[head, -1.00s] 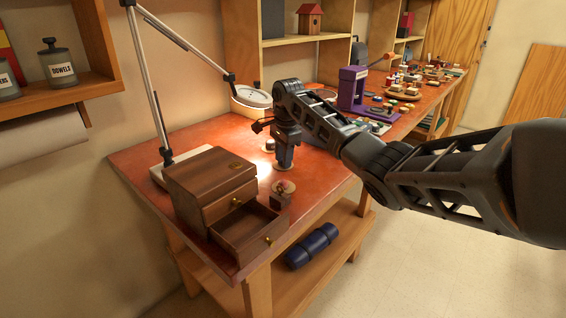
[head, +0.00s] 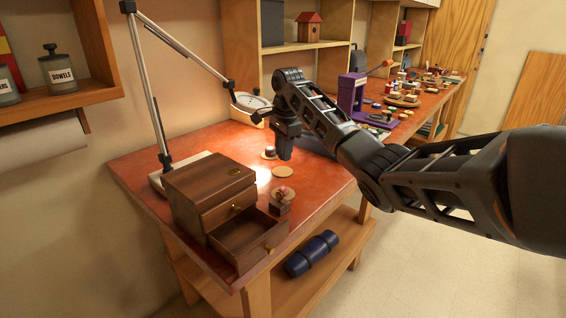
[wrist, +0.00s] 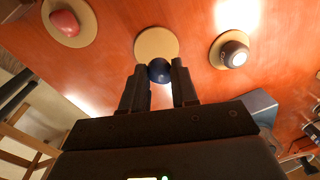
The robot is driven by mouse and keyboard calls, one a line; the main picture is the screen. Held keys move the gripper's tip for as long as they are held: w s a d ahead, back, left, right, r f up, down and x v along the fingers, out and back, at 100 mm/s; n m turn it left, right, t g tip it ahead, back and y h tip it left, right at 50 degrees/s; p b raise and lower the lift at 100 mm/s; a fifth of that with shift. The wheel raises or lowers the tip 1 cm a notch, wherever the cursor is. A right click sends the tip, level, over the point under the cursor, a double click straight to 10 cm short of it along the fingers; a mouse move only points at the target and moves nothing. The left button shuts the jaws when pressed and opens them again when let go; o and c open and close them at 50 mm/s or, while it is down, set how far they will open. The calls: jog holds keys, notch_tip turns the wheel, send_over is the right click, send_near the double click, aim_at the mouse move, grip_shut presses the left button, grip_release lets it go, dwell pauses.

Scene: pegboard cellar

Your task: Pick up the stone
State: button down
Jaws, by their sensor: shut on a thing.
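A dark blue, rounded stone (wrist: 160,71) is between the fingertips of my gripper (wrist: 159,72) in the wrist view. The jaws are shut on it. A bare tan disc (wrist: 157,43) lies on the table just beyond it. In the head view my gripper (head: 285,157) hangs above the red-brown tabletop, above and behind the bare disc (head: 283,172); the stone cannot be made out there. A pinkish-red stone-like thing (wrist: 65,23) sits on another disc at the left of the wrist view. A dark round thing with a pale top (wrist: 234,53) sits on a disc at the right.
A small wooden cabinet (head: 208,185) stands at the table's near left, its lower drawer (head: 250,240) pulled open and seemingly empty. A lamp (head: 250,102) stands behind. A purple device (head: 352,95) and many small items crowd the far table. A blue roll (head: 312,254) lies on the lower shelf.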

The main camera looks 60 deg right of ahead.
jog(key=s+d+r+b, duration=0.1)
jog(key=s+d+r, duration=0.5)
jog(key=s+d, duration=0.2)
jog(key=shift+s+r, duration=0.2)
jog(key=shift+r, duration=0.05)
dwell(0.4)
